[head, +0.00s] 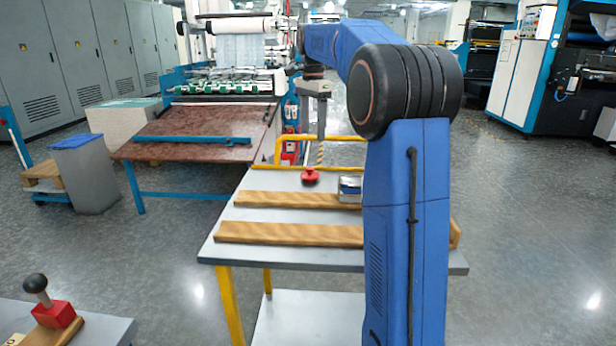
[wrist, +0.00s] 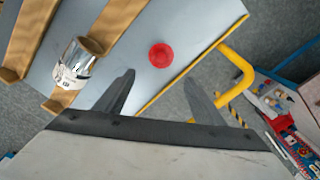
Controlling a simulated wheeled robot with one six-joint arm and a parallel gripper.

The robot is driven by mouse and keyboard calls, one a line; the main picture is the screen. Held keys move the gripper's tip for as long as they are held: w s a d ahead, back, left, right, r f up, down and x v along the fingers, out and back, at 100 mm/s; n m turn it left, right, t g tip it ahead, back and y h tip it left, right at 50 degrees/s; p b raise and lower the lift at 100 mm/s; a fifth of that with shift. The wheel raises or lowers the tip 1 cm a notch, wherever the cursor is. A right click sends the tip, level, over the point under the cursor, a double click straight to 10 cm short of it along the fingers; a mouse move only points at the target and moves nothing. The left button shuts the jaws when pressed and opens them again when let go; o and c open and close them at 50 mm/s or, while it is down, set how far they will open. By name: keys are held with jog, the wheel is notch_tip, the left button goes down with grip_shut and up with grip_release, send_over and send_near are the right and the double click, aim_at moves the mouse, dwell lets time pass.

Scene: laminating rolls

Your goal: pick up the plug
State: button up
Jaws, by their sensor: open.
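The plug is most likely the small red round piece (head: 310,176) on the far part of the grey cart top. In the wrist view it shows as a red disc (wrist: 161,55), just beyond my fingertips and between their lines. My gripper (wrist: 160,79) is open and empty, with its two dark fingers apart. In the head view my gripper (head: 321,128) hangs above the far edge of the cart, higher than the red piece and apart from it. My arm hides part of the cart's right side.
A metal can (wrist: 76,66) lies on the cart beside wooden rails (head: 290,234); my arm partly covers it in the head view. A yellow handle (wrist: 238,66) borders the cart's far edge. A red block with a dark knob (head: 52,315) stands on another surface, lower left.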

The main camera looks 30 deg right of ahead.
send_over(310, 168)
jog(key=f, duration=0.8)
jog(key=shift+s+d+f, duration=0.1)
jog(key=shift+d+f, duration=0.25)
jog(key=shift+a+f, duration=0.2)
jog(key=shift+f, duration=1.15)
jog(key=shift+a+f, duration=0.2)
jog(key=shift+f, duration=1.15)
jog(key=shift+c, duration=0.7)
jog(key=c, duration=0.7)
